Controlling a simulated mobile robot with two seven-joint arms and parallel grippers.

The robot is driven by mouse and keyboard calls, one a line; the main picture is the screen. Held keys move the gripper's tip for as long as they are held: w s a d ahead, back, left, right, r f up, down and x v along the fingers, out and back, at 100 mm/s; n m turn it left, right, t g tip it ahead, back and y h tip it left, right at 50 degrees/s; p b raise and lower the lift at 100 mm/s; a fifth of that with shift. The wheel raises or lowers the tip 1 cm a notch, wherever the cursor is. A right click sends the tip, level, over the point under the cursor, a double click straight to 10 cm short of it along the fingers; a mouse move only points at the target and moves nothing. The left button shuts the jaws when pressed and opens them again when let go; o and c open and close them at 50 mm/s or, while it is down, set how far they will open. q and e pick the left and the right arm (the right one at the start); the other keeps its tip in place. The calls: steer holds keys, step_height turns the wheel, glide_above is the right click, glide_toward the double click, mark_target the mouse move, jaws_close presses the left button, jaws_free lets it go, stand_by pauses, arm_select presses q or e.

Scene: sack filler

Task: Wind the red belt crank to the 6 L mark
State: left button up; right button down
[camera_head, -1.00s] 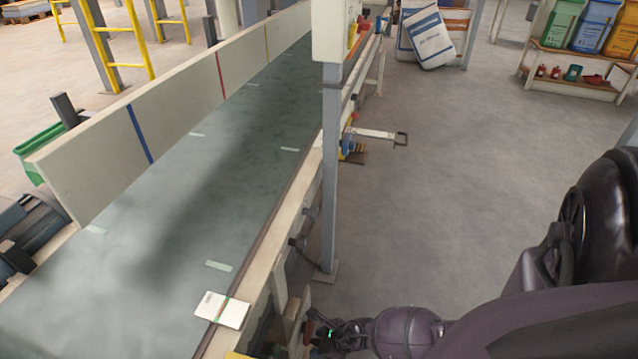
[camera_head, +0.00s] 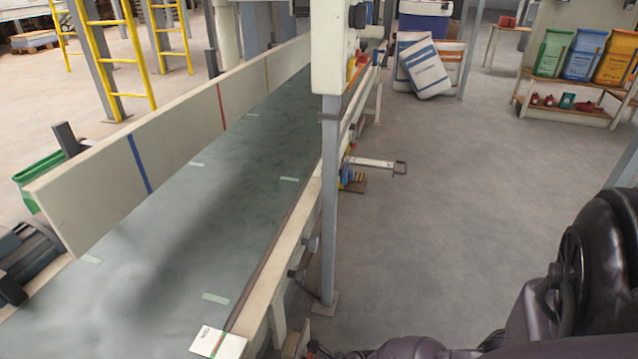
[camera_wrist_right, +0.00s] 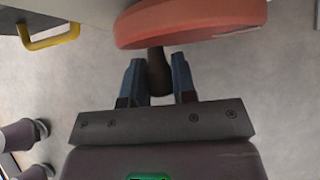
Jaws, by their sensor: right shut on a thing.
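The red crank wheel (camera_wrist_right: 195,22) fills the top of the right wrist view, seen edge on. A dark handle (camera_wrist_right: 157,72) hangs below it. My right gripper (camera_wrist_right: 157,65) has its two blue fingers on either side of this handle and is shut on it. In the head view the crank and my right gripper are hidden below the lower edge; only my right arm shows at lower right. I cannot make out a 6 L mark in either view. My left gripper is in neither view.
A long belt (camera_head: 180,240) runs away from me, with a pale side wall (camera_head: 100,180) bearing blue, red and yellow stripes. A white card (camera_head: 217,343) lies at its near edge. A grey post (camera_head: 329,200) stands beside it.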

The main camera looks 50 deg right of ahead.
steer(key=shift+w+a+r, duration=0.1)
steer(key=shift+w+r, duration=0.1)
steer(key=shift+a+r+m+g+y, duration=0.1)
steer(key=shift+r+m+g+y, duration=0.2)
steer(key=shift+y, duration=0.5)
steer(key=shift+f, duration=0.1)
steer(key=shift+a+r+m+g+y, duration=0.15)
steer(key=shift+r+m+y, duration=0.15)
steer(key=shift+y, duration=0.35)
steer(key=shift+d+r+m+g+y, duration=0.15)
steer(key=shift+m+y, duration=0.15)
steer(key=shift+y, duration=0.35)
steer(key=shift+a, duration=0.1)
steer(key=c, duration=0.7)
jaws_free()
steer(key=shift+w, duration=0.1)
